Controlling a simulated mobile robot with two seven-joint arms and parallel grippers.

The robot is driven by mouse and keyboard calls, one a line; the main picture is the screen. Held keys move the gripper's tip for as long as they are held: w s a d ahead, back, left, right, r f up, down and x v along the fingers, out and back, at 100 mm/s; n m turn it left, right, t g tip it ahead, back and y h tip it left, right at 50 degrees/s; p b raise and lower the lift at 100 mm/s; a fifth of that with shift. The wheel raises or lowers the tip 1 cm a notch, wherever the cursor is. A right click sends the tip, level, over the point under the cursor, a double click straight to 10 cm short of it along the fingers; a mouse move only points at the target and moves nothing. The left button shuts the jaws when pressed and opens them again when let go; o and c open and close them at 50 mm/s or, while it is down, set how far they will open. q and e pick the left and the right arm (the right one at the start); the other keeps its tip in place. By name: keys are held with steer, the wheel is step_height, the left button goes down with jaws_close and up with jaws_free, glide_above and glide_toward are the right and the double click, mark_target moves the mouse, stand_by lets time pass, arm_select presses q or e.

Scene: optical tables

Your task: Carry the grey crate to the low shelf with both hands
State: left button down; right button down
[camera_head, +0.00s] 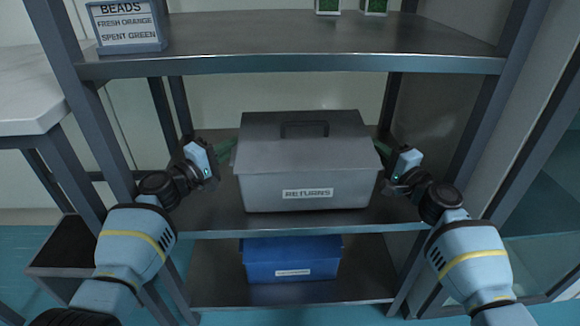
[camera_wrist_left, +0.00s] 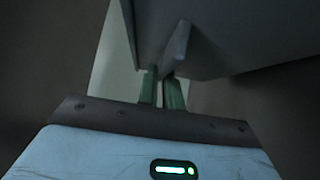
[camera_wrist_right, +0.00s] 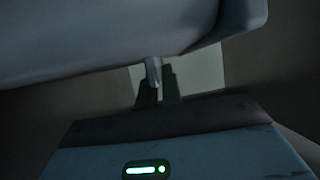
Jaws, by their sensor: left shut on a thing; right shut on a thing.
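The grey crate (camera_head: 305,165) has a lid with a dark handle and a label reading RETURNS. It is level at the middle shelf (camera_head: 210,215) of the rack; I cannot tell whether its base touches the shelf. My left gripper (camera_head: 228,150) is at the crate's left side, shut on its side handle. In the left wrist view, the green fingers (camera_wrist_left: 163,85) close on a tab below the crate wall (camera_wrist_left: 230,35). My right gripper (camera_head: 383,150) is at the right side, shut on the other handle, which shows in the right wrist view (camera_wrist_right: 153,75) between dark fingers.
A blue box (camera_head: 291,260) with a label sits on the bottom shelf (camera_head: 350,285). The upper shelf (camera_head: 290,42) holds a BEADS sign (camera_head: 127,27) and green-fronted items (camera_head: 328,6). An empty dark bin (camera_head: 70,245) is at lower left.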

arm_select(q)
steer(key=shift+f, duration=0.1)
steer(key=c, duration=1.9)
jaws_free()
steer(key=shift+f, duration=0.15)
arm_select(e)
steer(key=c, duration=1.9)
jaws_free()
steer(key=shift+f, duration=0.2)
arm_select(q)
steer(key=o, duration=0.3)
arm_select(e)
steer(key=o, duration=0.3)
arm_select(q)
steer(key=shift+o, duration=0.2)
arm_select(e)
steer(key=shift+o, duration=0.2)
steer(key=shift+r, duration=0.1)
arm_select(q)
steer(key=o, duration=0.8)
steer(key=shift+a, duration=0.1)
